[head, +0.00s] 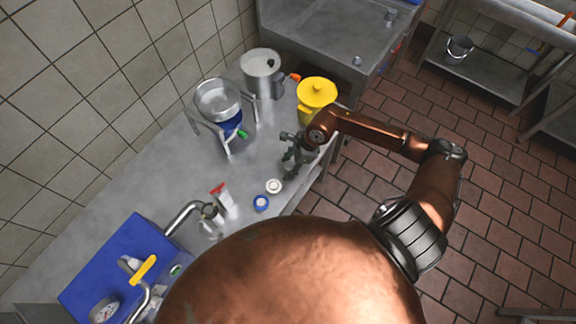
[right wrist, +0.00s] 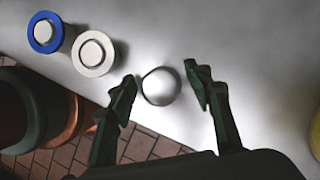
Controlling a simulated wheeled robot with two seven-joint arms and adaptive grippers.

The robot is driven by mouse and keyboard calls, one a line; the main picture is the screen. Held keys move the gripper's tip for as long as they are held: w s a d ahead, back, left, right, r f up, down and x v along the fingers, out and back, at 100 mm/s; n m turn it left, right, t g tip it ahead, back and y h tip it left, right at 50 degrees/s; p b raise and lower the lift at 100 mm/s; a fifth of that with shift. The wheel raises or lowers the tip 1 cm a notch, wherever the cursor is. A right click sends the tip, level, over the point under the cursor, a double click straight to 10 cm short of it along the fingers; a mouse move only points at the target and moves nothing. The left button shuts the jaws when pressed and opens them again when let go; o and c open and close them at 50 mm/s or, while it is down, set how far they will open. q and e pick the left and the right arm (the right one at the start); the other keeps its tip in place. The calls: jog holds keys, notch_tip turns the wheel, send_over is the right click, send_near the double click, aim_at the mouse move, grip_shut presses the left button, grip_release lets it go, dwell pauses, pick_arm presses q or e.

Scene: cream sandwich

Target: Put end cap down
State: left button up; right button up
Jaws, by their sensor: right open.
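My right gripper (head: 289,165) reaches down to the metal counter near its front edge. In the right wrist view its two dark fingers (right wrist: 163,92) are spread apart. A round, shiny metal end cap (right wrist: 160,86) lies between the fingertips on the counter, with a gap on each side. In the head view the gripper hides this cap. Beside it, to the left in the wrist view, are a white ring-shaped piece (right wrist: 93,53) and a blue ring-shaped piece (right wrist: 46,32) with a pale centre. My left gripper is not in view.
A steel bowl on a stand (head: 218,99) is to the left. The counter edge drops to a brick floor.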

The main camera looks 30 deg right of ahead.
jog(key=v, duration=1.2)
jog(key=shift+p, duration=0.45)
jog(key=shift+r, duration=0.1)
